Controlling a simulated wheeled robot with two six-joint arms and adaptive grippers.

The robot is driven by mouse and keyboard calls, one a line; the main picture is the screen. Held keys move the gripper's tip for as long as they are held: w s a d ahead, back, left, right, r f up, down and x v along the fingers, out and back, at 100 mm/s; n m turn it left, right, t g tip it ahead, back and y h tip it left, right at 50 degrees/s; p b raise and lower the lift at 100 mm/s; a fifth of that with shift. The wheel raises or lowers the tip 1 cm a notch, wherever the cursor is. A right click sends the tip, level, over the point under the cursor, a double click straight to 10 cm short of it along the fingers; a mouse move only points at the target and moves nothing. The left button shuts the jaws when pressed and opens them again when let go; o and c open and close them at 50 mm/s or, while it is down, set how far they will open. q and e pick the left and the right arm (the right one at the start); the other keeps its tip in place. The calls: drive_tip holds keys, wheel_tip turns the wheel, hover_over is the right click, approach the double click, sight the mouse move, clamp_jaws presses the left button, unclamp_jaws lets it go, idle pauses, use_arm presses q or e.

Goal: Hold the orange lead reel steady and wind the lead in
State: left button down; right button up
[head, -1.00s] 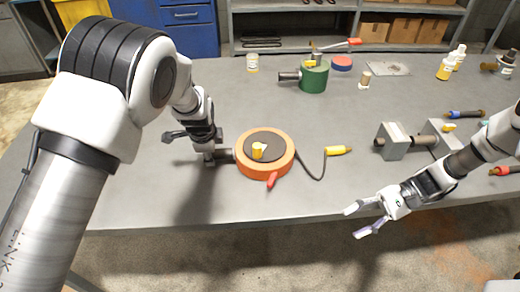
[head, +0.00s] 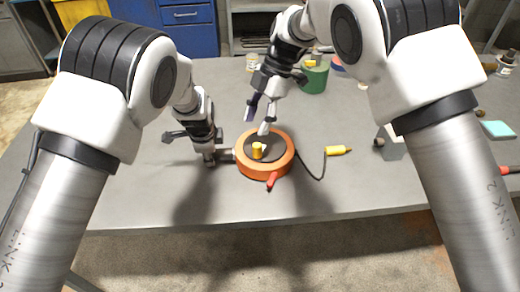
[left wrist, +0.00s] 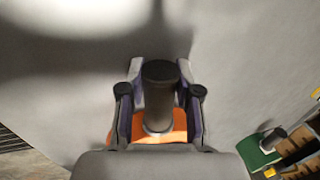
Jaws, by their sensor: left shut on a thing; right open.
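The orange lead reel (head: 244,167) lies flat on the grey table with a dark top and a yellow crank knob (head: 257,150) on it. A red tab (head: 271,180) sticks out at its front. A dark lead runs from its right side to a yellow plug (head: 338,150) on the table. My left gripper (head: 222,155) is shut on the reel's grey handle (left wrist: 158,95) at the reel's left side. My right gripper (head: 257,119) is open, pointing down just behind the reel, above and apart from the knob.
A green reel (head: 315,78) stands behind, partly hidden by my right arm. A grey block (head: 391,143) stands to the right, mostly covered by that arm. A light blue pad (head: 496,129) lies at the far right. The table's front edge is clear.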

sight(259, 145)
wheel_tip(259, 145, down, 9)
drive_tip(key=shift+d+r, duration=0.1)
idle(0.3)
drive_tip(key=shift+c, duration=0.4)
drive_tip(key=c, duration=0.7)
